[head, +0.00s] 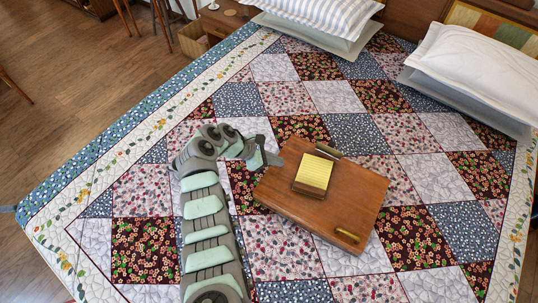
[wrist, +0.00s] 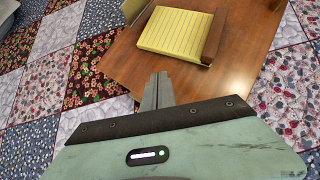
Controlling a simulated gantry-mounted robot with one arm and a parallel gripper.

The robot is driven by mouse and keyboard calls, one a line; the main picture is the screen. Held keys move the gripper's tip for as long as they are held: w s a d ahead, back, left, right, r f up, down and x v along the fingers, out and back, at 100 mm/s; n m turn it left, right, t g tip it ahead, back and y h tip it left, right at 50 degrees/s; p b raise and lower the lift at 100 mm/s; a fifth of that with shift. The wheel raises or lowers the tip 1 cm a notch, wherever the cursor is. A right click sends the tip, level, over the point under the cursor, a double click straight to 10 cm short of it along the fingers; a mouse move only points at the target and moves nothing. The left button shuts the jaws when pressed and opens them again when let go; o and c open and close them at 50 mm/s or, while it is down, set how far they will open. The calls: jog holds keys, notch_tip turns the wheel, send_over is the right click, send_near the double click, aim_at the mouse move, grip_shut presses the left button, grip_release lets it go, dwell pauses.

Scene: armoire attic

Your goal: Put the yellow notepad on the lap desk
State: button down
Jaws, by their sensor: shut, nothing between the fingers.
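The yellow notepad (head: 313,173) lies flat on the brown wooden lap desk (head: 283,198), near its far edge. In the wrist view the lined notepad (wrist: 176,32) rests on the lap desk (wrist: 240,70), beside a dark wooden bar. My gripper (head: 277,159) is left of the notepad, by the lap desk's far left corner. In the wrist view my gripper's fingers (wrist: 158,88) are together with nothing between them, apart from the notepad. Their exact height above the desk is hard to tell.
The lap desk sits on a patchwork quilt (head: 270,262) covering the bed. Pillows (head: 475,65) lie at the head of the bed. The quilt around the desk is clear.

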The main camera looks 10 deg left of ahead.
aim_at(305, 161)
jog(key=x, duration=0.2)
jog(key=shift+w+d+f, duration=0.1)
jog(key=shift+d+f, duration=0.1)
jog(key=shift+f, duration=0.05)
jog(key=d, duration=0.1)
jog(key=w+d, duration=0.1)
jog(key=d, duration=0.1)
jog(key=shift+w+d+f, duration=0.1)
jog(key=shift+w+d, duration=0.15)
jog(key=shift+d, duration=0.25)
jog(key=shift+d, duration=0.1)
jog(key=shift+w+d+p, duration=0.2)
jog(key=shift+w+d, duration=0.05)
jog(key=shift+d, duration=0.25)
jog(key=shift+w+d+p, duration=0.2)
jog(key=shift+d, duration=0.3)
